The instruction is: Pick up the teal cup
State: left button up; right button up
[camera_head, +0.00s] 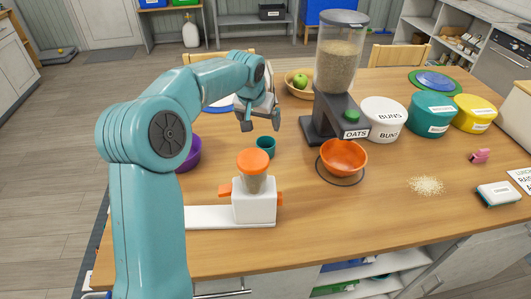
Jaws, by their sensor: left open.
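A small teal cup (265,147) stands upright on the wooden table, just behind the white device with the orange top. My left arm comes in from the left, and my left gripper (260,122) hangs above and behind the cup, a little to its left in the picture. The gripper is open and empty, with its fingers pointing down, apart from the cup. Part of the cup's lower side is close to the orange top in the picture. My right gripper is not in view.
The white device (255,205) stands in front of the cup. An oats dispenser (340,65) and an orange bowl (343,158) are to the right. A purple bowl (190,155) is partly hidden behind my arm. Lidded tubs (430,115) stand farther right.

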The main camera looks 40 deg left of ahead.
pick_arm(q)
jog(key=p, duration=0.1)
send_near(266, 145)
jog(key=x, duration=0.2)
jog(key=shift+d+f, duration=0.2)
jog(key=shift+f, duration=0.15)
jog(key=shift+w+d+f+p, duration=0.1)
jog(key=shift+d+f+p, duration=0.05)
jog(key=shift+f+p, duration=0.4)
jog(key=p+x, duration=0.1)
jog(key=x, duration=0.3)
jog(key=shift+f, duration=0.2)
jog(key=shift+r, duration=0.1)
jog(key=c, duration=1)
